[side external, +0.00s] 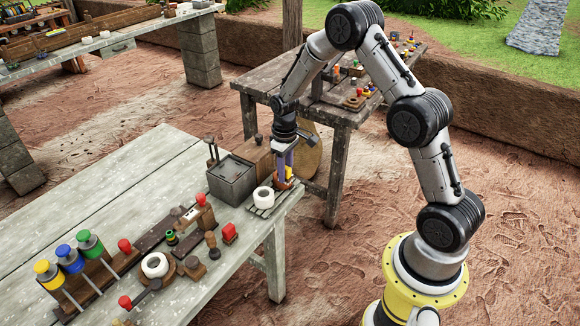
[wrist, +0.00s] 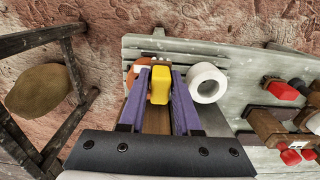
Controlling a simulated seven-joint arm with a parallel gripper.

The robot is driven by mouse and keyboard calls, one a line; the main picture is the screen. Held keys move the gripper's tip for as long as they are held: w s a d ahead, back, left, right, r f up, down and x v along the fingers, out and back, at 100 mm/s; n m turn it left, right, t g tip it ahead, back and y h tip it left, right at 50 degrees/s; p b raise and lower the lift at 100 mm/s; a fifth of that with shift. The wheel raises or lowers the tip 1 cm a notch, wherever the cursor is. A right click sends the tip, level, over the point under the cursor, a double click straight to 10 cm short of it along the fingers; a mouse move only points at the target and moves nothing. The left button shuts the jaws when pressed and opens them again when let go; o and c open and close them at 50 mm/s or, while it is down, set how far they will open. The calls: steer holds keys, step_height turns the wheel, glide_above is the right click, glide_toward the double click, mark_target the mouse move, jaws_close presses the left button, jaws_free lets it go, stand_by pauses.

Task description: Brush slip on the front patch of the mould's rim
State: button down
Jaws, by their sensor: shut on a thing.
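My gripper (side external: 286,166) has purple fingers and points down at the far right corner of the near table. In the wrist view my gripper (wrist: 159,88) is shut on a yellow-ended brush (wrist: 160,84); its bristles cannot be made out. An orange-brown round pot (wrist: 134,75) with some white inside sits just behind and left of the yellow end. A white ring-shaped piece (wrist: 208,84), perhaps the mould, lies to the right of the fingers, apart from them. It also shows in the side view (side external: 263,198). I cannot see any slip on its rim.
A slatted rack (side external: 266,210) lies under the white ring. A grey box (side external: 231,183) stands left of my gripper. Another white ring (side external: 155,265), red-topped tools and coloured bottles (side external: 90,243) crowd the table's front. A second table (side external: 345,115) stands behind.

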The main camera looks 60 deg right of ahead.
steer(key=shift+a, duration=0.5)
steer(key=shift+r, duration=4.05)
